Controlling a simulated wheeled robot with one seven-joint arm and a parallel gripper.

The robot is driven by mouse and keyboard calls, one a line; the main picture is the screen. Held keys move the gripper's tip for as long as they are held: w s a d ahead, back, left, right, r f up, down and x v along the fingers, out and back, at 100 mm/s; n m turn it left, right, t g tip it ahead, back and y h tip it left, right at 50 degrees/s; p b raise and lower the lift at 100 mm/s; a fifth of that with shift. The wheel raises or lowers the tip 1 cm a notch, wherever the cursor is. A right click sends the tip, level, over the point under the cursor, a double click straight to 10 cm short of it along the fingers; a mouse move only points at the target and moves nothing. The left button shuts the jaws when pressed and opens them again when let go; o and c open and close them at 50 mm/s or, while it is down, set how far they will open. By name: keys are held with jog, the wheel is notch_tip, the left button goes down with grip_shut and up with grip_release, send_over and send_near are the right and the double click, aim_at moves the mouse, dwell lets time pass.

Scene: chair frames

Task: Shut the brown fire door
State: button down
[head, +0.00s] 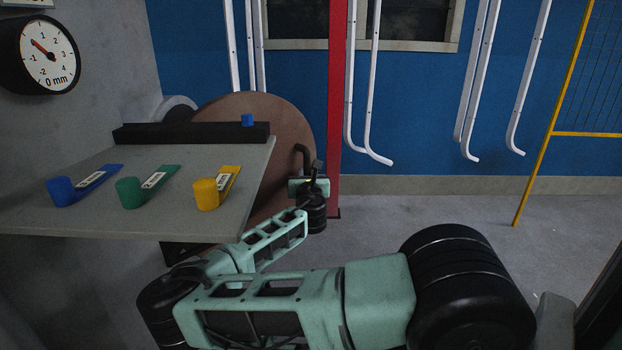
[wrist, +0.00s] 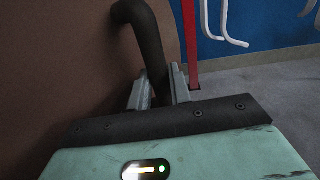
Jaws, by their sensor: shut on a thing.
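The brown fire door (head: 297,130) is a large round disc behind the grey shelf, which hides its lower left part. It also fills the left of the wrist view (wrist: 55,70). A dark bent handle (head: 301,152) stands out from its right side. In the wrist view the handle (wrist: 148,42) curves down between my two fingers. My gripper (head: 315,173) is shut on this handle; its fingers (wrist: 160,90) lie on either side of the bar. A grey round body (head: 178,104) shows behind the door at the left wall. How the door meets it is hidden.
The grey shelf (head: 100,215) holds blue, green and yellow knobs with tags, close left of my arm. A red post (head: 338,100) stands just right of the door. White bent tubes (head: 376,130) hang along the blue wall. Floor right of the post is clear.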

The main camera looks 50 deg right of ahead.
aim_at(296, 167)
jog(key=w, duration=0.2)
jog(key=w+b, duration=0.1)
jog(key=w, duration=0.2)
jog(key=shift+w+d+f, duration=0.1)
jog(key=shift+d, duration=0.1)
jog(key=w+b, duration=0.3)
jog(key=w, duration=0.7)
jog(key=shift+w+b, duration=0.35)
jog(key=c, duration=1.2)
grip_release()
jog(key=shift+s+d, duration=0.1)
jog(key=shift+d, duration=0.05)
jog(key=shift+s, duration=0.1)
jog(key=b+v, duration=0.1)
jog(key=v, duration=1.6)
jog(key=shift+s, duration=0.15)
